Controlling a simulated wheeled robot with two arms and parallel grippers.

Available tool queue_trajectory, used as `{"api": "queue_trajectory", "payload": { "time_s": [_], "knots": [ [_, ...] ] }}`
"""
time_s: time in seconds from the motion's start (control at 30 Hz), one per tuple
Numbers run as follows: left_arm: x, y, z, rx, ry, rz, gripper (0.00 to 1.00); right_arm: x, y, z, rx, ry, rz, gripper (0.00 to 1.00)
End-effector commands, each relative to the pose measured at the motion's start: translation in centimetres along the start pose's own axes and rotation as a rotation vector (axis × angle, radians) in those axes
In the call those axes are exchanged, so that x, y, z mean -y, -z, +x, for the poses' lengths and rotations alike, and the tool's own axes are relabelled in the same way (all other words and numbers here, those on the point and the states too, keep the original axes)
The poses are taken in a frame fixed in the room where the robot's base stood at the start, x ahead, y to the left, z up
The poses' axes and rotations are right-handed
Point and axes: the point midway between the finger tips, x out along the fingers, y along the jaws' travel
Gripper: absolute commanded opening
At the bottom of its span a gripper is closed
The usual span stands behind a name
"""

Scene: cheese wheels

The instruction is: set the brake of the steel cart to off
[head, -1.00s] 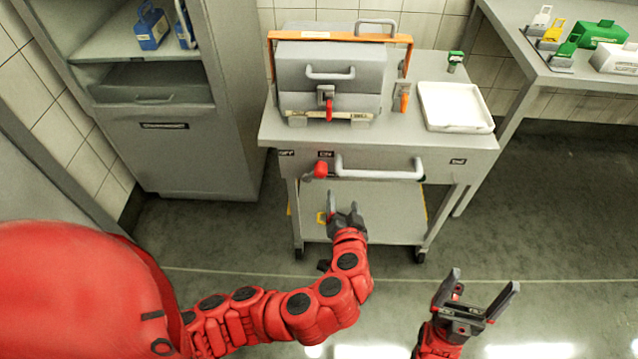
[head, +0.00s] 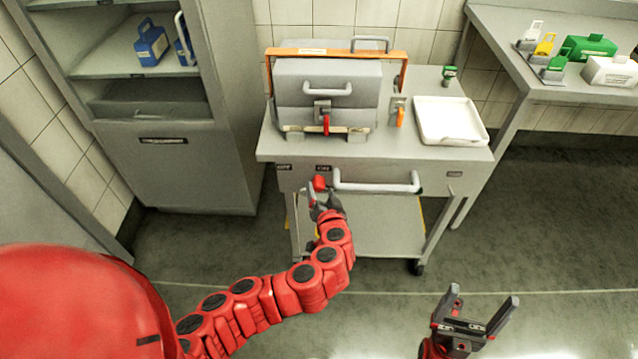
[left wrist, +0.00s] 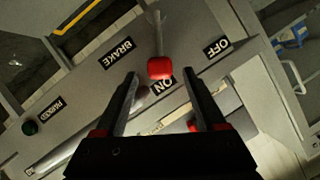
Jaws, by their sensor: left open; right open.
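The steel cart (head: 270,145) stands ahead. Its brake lever has a red knob (head: 319,183) under the ON label (head: 323,168) on the front panel; the OFF label (head: 283,167) is further left. In the left wrist view the red knob (left wrist: 160,68) is close beside the ON label (left wrist: 165,87), apart from the OFF label (left wrist: 217,47). My left gripper (head: 322,200) is open just in front of the knob. Its open fingers (left wrist: 158,82) point at the knob, which shows between and slightly beyond the tips; contact cannot be told. My right gripper (head: 480,305) is open and empty, away from the cart.
A push handle (head: 375,187) is right of the knob. A grey case (head: 330,90) with a red latch, an orange bar (head: 300,52) and a white tray (head: 449,121) are on top. A cabinet (head: 180,170) stands left, a side table (head: 520,60) right. The floor in front is clear.

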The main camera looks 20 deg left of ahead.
Motion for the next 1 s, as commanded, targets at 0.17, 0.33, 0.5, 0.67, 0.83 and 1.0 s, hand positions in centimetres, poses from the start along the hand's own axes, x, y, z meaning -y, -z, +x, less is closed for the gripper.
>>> {"api": "queue_trajectory", "payload": {
  "time_s": [0.17,0.33,0.5,0.67,0.83,1.0],
  "knots": [
    [0.0,0.1,2.4,0.001,0.0,0.0,0.72,0.0,0.0,0.2,0.0,0.0,0.0,0.93],
    [0.0,0.1,3.7,0.0,0.0,-0.002,0.72,0.0,0.1,0.3,0.0,0.0,0.0,0.93],
    [-0.1,0.0,4.2,-0.001,-0.002,-0.001,0.72,0.0,0.1,0.3,0.0,0.0,0.0,0.93],
    [-0.1,0.0,4.2,-0.001,-0.002,-0.001,0.72,0.0,0.1,0.3,0.0,0.0,0.0,0.93],
    [0.0,0.0,4.2,-0.001,-0.002,-0.001,0.55,0.0,0.1,0.3,0.0,0.0,0.0,0.93],
    [0.0,0.0,4.2,-0.001,-0.002,0.0,0.24,0.0,0.1,0.3,0.0,0.0,0.0,0.93]
  ]
}}
